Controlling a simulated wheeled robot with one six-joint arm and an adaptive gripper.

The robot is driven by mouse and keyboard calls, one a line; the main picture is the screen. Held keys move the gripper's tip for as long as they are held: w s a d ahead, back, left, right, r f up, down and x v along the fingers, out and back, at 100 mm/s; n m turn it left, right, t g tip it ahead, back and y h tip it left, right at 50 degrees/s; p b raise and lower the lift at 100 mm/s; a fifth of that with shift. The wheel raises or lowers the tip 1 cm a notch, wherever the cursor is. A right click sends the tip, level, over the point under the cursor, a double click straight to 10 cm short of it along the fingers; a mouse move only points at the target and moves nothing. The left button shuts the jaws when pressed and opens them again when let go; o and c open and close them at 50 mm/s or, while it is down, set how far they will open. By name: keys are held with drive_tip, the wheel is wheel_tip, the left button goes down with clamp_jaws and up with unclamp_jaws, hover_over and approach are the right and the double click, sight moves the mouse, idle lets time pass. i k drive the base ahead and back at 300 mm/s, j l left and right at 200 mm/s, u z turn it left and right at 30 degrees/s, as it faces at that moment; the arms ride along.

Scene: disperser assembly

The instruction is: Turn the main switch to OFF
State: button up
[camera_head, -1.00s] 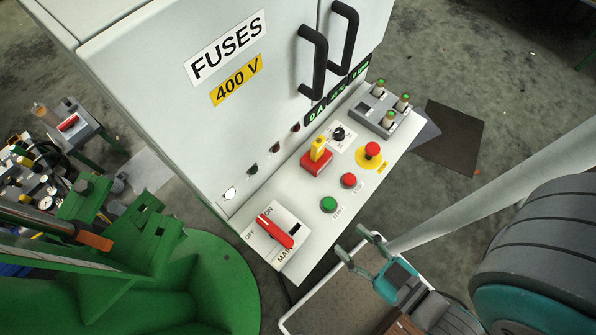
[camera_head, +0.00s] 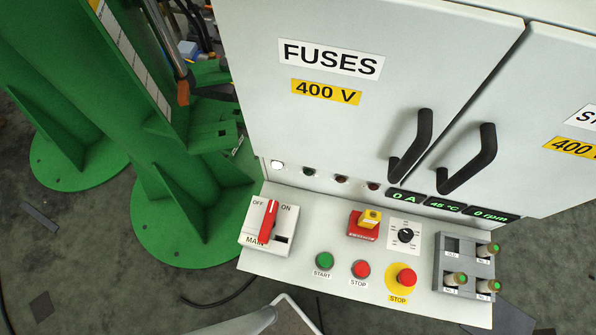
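The main switch (camera_head: 268,223) is a red handle on a white plate at the left end of the sloping control panel (camera_head: 330,286). The plate is marked OFF at upper left, ON at upper right and MAIN below. The handle stands nearly upright on the plate, its upper end between OFF and ON. I cannot tell for sure which position it is in. My gripper is not in this view, and nothing touches the switch.
Right of the switch are a green START button (camera_head: 324,260), a red STOP button (camera_head: 361,269), a yellow-red key switch (camera_head: 366,222), a black knob (camera_head: 405,235) and an emergency stop (camera_head: 404,279). The grey cabinet (camera_head: 340,140) rises behind; a green frame (camera_head: 195,215) stands left.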

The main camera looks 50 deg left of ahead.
sight(268, 224)
drive_tip(key=l+u, duration=0.2)
drive_tip(key=l, duration=0.5)
drive_tip(key=l+u, duration=0.3)
drive_tip(key=k+u, duration=0.15)
drive_tip(key=u, duration=0.2)
drive_tip(key=k+u, duration=0.15)
drive_tip(key=u, duration=0.2)
